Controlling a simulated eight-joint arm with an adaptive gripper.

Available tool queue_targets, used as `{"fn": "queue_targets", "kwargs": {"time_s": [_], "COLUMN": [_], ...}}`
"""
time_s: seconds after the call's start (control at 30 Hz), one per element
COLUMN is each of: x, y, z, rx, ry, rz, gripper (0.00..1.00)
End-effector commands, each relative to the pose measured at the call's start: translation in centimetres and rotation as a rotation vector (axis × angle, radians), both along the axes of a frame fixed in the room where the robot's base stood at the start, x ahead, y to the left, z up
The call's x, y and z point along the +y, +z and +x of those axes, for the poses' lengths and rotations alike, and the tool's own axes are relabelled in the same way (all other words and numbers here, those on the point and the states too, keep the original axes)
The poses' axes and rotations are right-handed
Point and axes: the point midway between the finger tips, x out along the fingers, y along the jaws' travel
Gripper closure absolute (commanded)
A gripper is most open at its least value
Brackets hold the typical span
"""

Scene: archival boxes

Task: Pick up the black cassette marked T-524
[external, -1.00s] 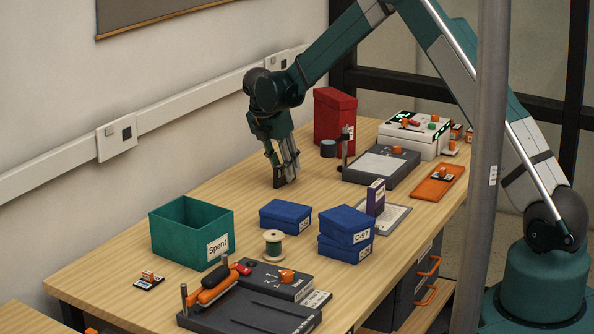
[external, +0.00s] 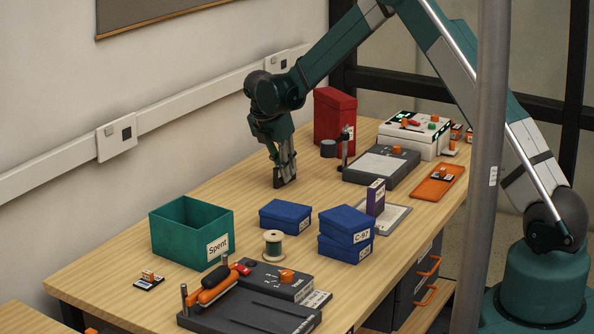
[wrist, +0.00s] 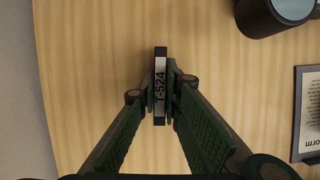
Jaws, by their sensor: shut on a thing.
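The black cassette (wrist: 160,55) shows in the wrist view with a white label reading T-524. It stands on its edge between the fingers of my gripper (wrist: 160,100), which are shut on it. In the external view my gripper (external: 284,172) is low over the back part of the wooden table. The dark cassette (external: 280,181) is at its fingertips there, at or very near the table top. I cannot tell whether it touches the table.
A grey device (external: 381,167) is right of my gripper. A green open bin (external: 190,234) marked Spent and blue boxes (external: 285,216) stand in front. Bare wood surrounds the cassette.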

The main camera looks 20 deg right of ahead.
Motion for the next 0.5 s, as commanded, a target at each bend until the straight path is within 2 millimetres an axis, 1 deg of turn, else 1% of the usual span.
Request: {"fn": "queue_targets", "kwargs": {"time_s": [0.27,0.37,0.5], "x": [0.0,0.0,0.0], "y": [0.1,0.5,1.7], "z": [0.0,0.0,0.0], "rx": [0.0,0.0,0.0], "ry": [0.0,0.0,0.0], "rz": [0.0,0.0,0.0], "gripper": [1.0,1.0,1.0]}}
